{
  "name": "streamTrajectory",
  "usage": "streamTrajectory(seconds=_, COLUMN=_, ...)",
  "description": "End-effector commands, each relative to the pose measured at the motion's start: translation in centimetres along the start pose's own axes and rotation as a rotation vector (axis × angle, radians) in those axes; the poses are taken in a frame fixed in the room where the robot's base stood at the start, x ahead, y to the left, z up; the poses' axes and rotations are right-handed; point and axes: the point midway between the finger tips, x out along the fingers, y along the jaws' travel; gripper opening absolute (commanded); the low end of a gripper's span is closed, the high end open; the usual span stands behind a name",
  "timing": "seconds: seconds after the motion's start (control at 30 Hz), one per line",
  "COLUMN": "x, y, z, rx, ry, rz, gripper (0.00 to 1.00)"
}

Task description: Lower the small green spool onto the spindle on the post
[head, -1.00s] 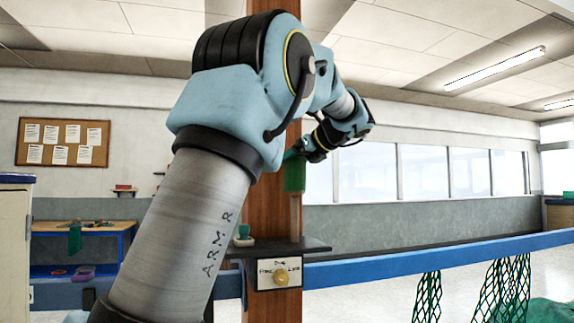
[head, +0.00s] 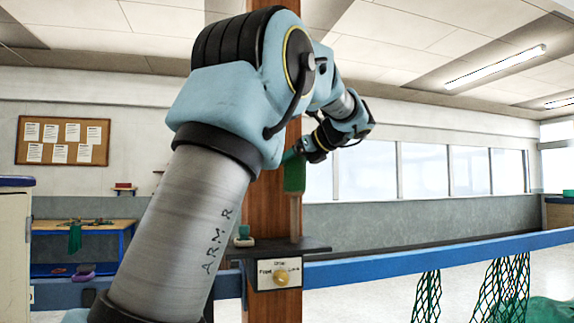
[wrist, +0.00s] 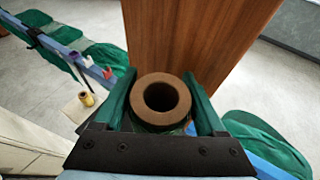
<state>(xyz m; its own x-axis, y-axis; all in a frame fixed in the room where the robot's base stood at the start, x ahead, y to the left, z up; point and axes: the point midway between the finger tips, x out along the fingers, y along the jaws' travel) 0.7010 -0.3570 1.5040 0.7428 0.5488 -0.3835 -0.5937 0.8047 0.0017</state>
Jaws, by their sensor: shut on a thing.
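The small green spool (head: 294,177) is upright in my gripper (head: 300,152), in front of the wooden post (head: 274,205). In the wrist view the spool's brown ring-shaped top (wrist: 143,97) and open hole sit between the green fingers of my gripper (wrist: 161,108), shut on it. The pale brown spindle (head: 295,217) stands upright on the dark shelf (head: 315,248) on the post. Its visible top meets the spool's lower edge in the head view. I cannot tell whether its tip is inside the spool; no spindle is clear in the hole.
A small green and white object (head: 244,237) stands left of the spindle on the shelf. A label with a yellow knob (head: 281,277) is at the shelf front. A blue rail (head: 420,258) with hanging green nets (head: 510,290) runs right. The air right of the spool looks clear.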

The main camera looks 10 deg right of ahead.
Motion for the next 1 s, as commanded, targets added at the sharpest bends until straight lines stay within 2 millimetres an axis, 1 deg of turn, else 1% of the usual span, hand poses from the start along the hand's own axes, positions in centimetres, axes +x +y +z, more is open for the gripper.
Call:
streamTrajectory(seconds=0.83, x=0.0, y=0.0, z=0.02, rx=-0.001, ry=0.0, rz=0.0, gripper=0.11)
streamTrajectory(seconds=1.0, x=0.16, y=0.01, z=-0.37, rx=0.0, ry=0.0, rz=0.0, gripper=0.11)
